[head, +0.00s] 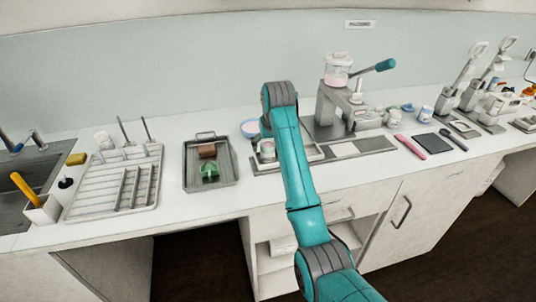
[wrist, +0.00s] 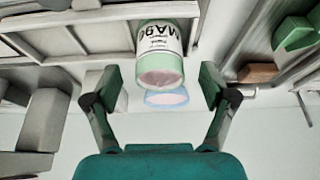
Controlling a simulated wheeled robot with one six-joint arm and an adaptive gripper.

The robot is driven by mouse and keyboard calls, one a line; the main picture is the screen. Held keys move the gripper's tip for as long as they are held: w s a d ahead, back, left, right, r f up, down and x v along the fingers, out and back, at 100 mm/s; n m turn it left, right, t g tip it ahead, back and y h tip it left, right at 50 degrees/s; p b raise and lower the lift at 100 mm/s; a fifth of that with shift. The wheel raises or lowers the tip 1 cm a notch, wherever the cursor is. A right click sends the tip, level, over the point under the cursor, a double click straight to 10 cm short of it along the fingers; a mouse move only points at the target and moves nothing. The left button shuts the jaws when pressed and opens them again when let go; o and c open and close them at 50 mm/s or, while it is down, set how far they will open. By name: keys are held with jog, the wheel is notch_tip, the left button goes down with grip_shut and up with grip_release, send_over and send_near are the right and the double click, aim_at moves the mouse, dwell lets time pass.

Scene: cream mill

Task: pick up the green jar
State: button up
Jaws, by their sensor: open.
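The green jar (wrist: 161,58) is pale green with a white label with dark lettering. It shows in the wrist view between and just beyond the fingers of my gripper (wrist: 158,82), which are spread open and empty. Neither finger visibly touches the jar. In the head view the jar (head: 268,148) stands on the counter's metal rack area, just left of my teal arm and partly covered by it. My gripper is mostly hidden behind the arm in the head view.
A blue-rimmed dish (head: 249,127) sits close behind the jar. A grey tray (head: 187,180) with a brown block and a green item lies to the left. A grey machine with a teal handle (head: 384,65) stands to the right. A drying rack (head: 90,196) is far left.

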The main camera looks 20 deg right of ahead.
aim_at(268, 150)
jog(key=x, duration=0.4)
jog(key=shift+s, duration=0.15)
jog(key=c, duration=1.3)
